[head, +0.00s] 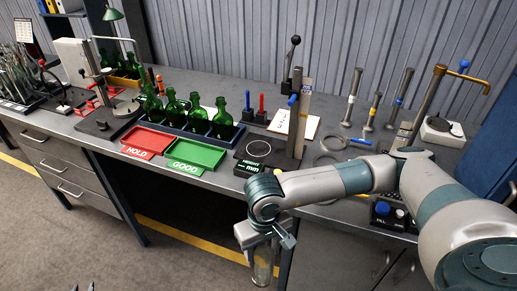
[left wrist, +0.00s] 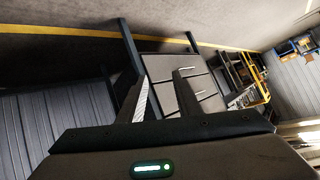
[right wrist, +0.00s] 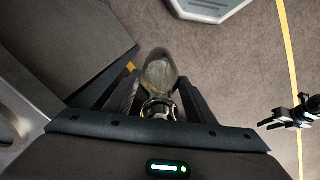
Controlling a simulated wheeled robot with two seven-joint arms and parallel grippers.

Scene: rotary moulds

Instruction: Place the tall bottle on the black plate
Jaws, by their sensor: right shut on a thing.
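My right gripper (head: 262,248) is shut on a clear glass bottle (head: 261,272), held out in front of the bench, below its top. In the right wrist view the bottle (right wrist: 160,75) sits between the fingers, its neck end nearest the gripper. The black plate (head: 242,155), with a pale ring on it, is the base of a height gauge on the bench, above and left of my right gripper in the head view. My left gripper (left wrist: 162,90) is open and empty; only its tips (head: 82,287) show at the head view's bottom edge.
Several green bottles (head: 221,120) stand in a rack behind the red HOLD tray (head: 147,140) and green GOOD tray (head: 195,154). The gauge column (head: 300,125) rises at the plate's right. A HEIGHT mm display (head: 250,166) sits at the plate's front. Rings and tools stand further right.

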